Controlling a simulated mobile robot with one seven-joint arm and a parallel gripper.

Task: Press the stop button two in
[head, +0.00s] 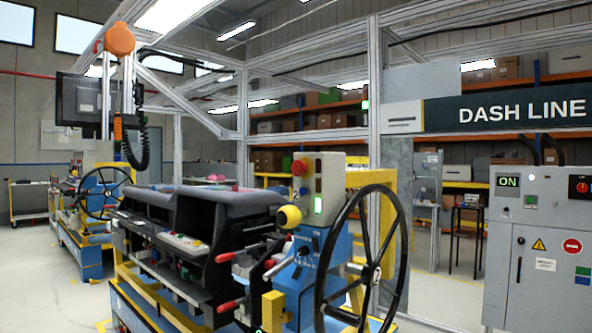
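A grey control box (325,190) stands on the blue fixture in the middle of the head view. A red round button (299,168) sticks out of its left-facing side, with a dark "2" mark below it. It looks like stop button two; I cannot tell whether it is pressed in. A green lamp (318,205) is lit on the box. My gripper is not in view.
A black handwheel (362,262) and a yellow ball knob (289,216) stand close in front of the box. A dark dashboard module (190,215) lies left of it. A grey cabinet (540,240) stands right. Open floor (35,275) shows at left.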

